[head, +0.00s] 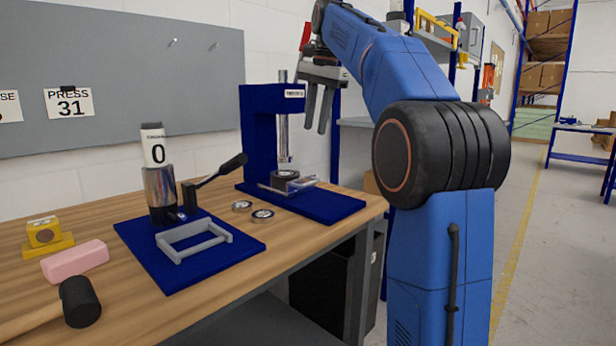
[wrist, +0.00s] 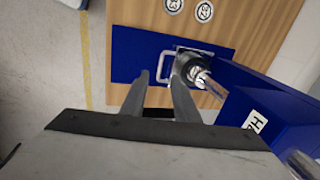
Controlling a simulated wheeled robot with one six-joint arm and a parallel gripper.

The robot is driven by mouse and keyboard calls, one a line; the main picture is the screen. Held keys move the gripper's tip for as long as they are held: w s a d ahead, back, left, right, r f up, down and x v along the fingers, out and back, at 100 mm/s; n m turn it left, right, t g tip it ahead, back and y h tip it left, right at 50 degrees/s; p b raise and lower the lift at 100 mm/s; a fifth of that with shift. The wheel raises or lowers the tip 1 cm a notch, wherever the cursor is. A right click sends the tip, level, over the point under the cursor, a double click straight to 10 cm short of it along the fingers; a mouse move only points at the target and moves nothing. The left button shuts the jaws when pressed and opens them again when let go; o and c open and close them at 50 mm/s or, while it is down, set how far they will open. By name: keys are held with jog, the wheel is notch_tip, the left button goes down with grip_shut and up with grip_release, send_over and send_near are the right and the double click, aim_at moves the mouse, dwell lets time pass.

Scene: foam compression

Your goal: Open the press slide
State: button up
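The blue press (head: 258,135) stands at the back right of the bench, with a ram over its blue base. The press slide (head: 275,189) is a low metal plate at the base, under the ram, with a dark round piece on it. Its pale U-shaped handle (head: 303,183) sticks out toward the right. In the wrist view the slide (wrist: 207,50) and its handle (wrist: 164,62) lie beyond my fingers. My gripper (head: 317,122) is open and empty, pointing down, above the slide and apart from it. It also shows in the wrist view (wrist: 161,76).
Two small discs (head: 242,206) lie on the bench (head: 205,285) left of the press. A blue plate (head: 150,262) carries a metal cylinder with a black lever (head: 222,172) and a grey frame. A pink block (head: 75,262), yellow item (head: 44,235) and mallet (head: 79,302) lie left.

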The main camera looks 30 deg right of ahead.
send_near(308, 185)
jog(key=x, duration=0.7)
jog(key=shift+w+a, duration=0.1)
jog(key=shift+w, duration=0.2)
jog(key=shift+r, duration=0.1)
grip_shut()
